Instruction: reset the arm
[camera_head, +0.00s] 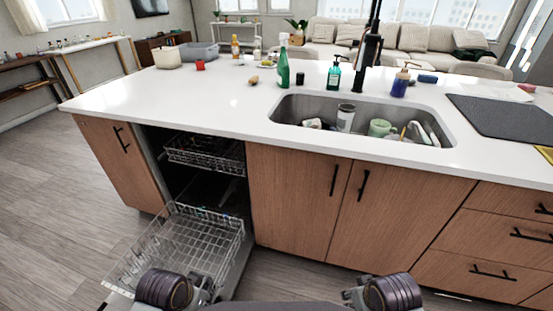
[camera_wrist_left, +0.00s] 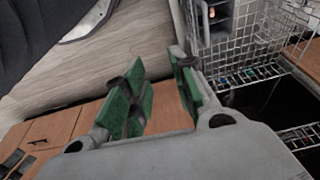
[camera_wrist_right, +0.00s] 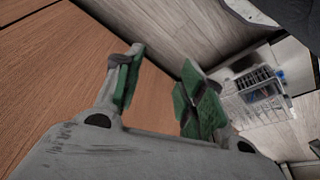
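My left gripper (camera_wrist_left: 158,62) shows in the left wrist view with its green-padded fingers apart and nothing between them. In that view the dishwasher rack is to its right. My right gripper (camera_wrist_right: 163,57) also has its green-padded fingers apart and empty, with wooden cabinet fronts to its left. In the head view my arms are low at the bottom edge, in front of the island. The right gripper (camera_head: 357,293) shows only in part there, and the left one is mostly hidden by its arm.
The dishwasher is open, its lower rack (camera_head: 185,245) pulled out near my left arm. Its upper rack (camera_head: 205,153) is inside. The sink (camera_head: 360,118) holds several dishes. A green bottle (camera_head: 283,70), a soap bottle (camera_head: 333,75) and a dark mat (camera_head: 505,117) are on the white countertop (camera_head: 200,95).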

